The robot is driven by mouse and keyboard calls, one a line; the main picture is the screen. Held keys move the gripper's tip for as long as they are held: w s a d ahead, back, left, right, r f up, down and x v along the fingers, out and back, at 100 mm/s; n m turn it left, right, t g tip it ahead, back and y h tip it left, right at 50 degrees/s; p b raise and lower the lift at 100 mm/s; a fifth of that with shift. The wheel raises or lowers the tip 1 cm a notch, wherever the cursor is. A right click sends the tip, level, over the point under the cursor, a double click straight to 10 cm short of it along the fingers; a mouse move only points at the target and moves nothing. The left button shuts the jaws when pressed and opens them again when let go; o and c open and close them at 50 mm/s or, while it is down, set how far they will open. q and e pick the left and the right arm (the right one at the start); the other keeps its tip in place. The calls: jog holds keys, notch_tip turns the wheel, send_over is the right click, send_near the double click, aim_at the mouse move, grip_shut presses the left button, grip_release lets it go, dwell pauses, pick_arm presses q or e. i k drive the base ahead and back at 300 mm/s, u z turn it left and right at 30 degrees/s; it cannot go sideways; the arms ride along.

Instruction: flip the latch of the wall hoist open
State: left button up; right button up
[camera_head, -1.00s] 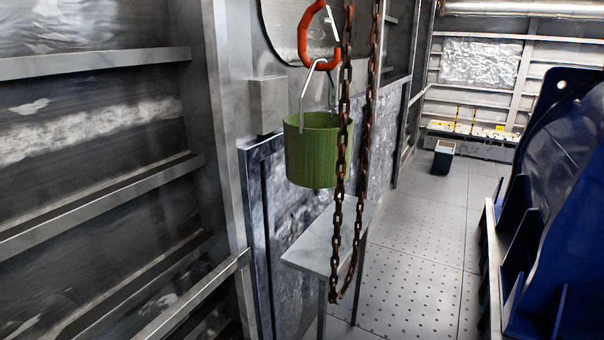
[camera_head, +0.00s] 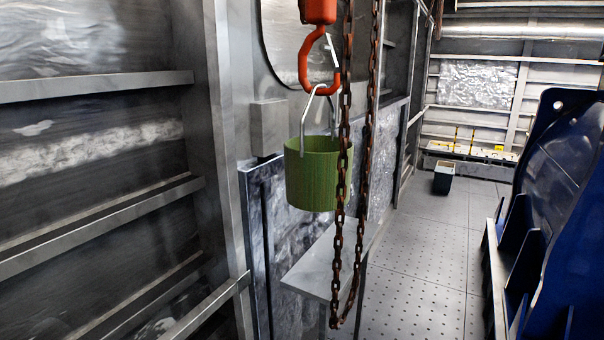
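The wall hoist shows its orange hook (camera_head: 304,62) at the top centre. A thin silvery latch (camera_head: 333,50) spans the hook's mouth on its right side; I cannot tell clearly whether it is fully shut. A green bucket (camera_head: 312,178) hangs from the hook by its metal bail (camera_head: 306,118). A rusty chain (camera_head: 340,200) hangs in a loop in front of the bucket's right side and hides part of it. Neither of my grippers shows in the view.
A grey bench or shelf (camera_head: 312,274) stands below the bucket. A ribbed metal wall (camera_head: 90,150) fills the left. A large blue structure (camera_head: 575,200) stands at the right. A dark bin (camera_head: 443,180) stands farther back. The perforated floor (camera_head: 425,260) between is clear.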

aim_at(328, 47)
jog(key=u, duration=1)
jog(key=k, duration=0.65)
jog(key=z, duration=1.3)
